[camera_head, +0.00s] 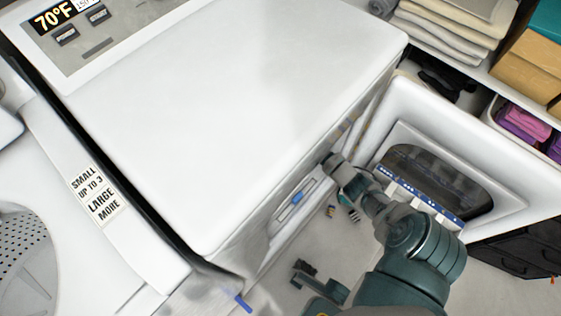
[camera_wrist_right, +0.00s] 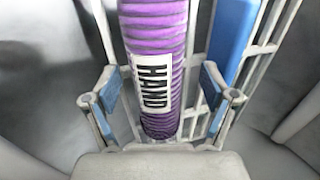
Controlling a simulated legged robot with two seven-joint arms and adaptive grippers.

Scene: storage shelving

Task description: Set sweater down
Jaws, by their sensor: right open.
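No item in view can be surely told as the sweater. In the right wrist view, a purple ribbed item (camera_wrist_right: 152,28) with a white label reading HAND stands between the spread fingers of my right gripper (camera_wrist_right: 160,88). The fingers have blue pads and gaps on both sides, so the gripper is open. In the head view, my right arm reaches from the bottom right to the gap between the white machine (camera_head: 220,110) and its open door (camera_head: 420,115). The fingertips are not clear there. My left gripper does not show.
A white rack with a blue strip (camera_wrist_right: 232,40) is close behind the purple item. Shelves at the right hold folded beige cloths (camera_head: 450,25), a bin of purple cloths (camera_head: 525,122) and cardboard boxes (camera_head: 530,65). The machine's top is bare. A perforated drum (camera_head: 20,250) is at the left.

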